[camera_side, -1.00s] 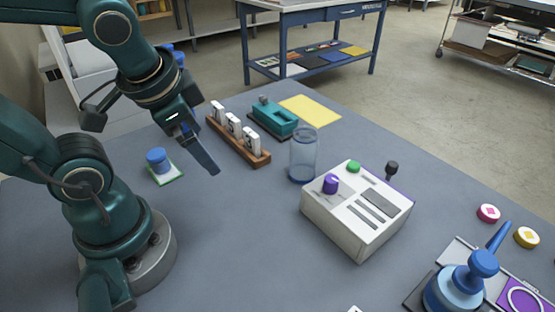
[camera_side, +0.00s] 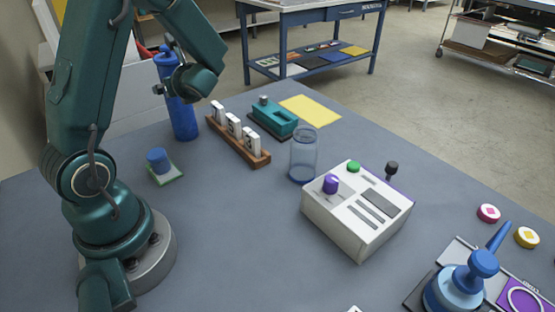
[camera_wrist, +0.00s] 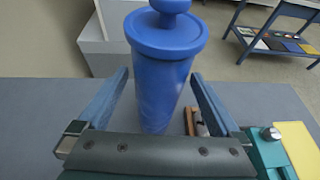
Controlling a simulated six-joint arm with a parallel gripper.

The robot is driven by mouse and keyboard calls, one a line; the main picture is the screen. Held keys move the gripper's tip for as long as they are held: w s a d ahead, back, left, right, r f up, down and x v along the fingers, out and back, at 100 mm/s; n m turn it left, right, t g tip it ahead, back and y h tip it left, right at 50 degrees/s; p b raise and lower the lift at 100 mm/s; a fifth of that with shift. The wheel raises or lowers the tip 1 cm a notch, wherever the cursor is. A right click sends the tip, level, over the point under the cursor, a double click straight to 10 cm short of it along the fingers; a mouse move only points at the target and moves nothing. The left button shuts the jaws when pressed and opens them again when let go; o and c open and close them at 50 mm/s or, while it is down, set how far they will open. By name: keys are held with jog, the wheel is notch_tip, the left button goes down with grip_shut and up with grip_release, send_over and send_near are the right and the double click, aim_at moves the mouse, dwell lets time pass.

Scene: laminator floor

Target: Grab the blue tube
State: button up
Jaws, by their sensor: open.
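The blue tube (camera_side: 182,112) stands upright at the back left of the table in the side view, with a lid and knob on top. In the wrist view the tube (camera_wrist: 162,75) is straight ahead, between my gripper's fingers. My gripper (camera_wrist: 162,98) is open, with one finger on each side of the tube and a gap visible on both sides. In the side view my arm's wrist is just right of the tube's upper part, and the fingers are mostly hidden.
A wooden rack with white cards (camera_side: 240,147) stands right of the tube, beside a teal device (camera_side: 272,120) and a yellow sheet (camera_side: 310,110). A small blue-capped item (camera_side: 158,162) sits in front. A clear jar (camera_side: 303,157) and white control box (camera_side: 345,225) stand further right.

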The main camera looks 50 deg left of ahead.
jog(key=x, duration=0.4)
jog(key=shift+a+f, duration=0.1)
jog(key=shift+a, duration=0.1)
jog(key=c, duration=1.5)
grip_shut()
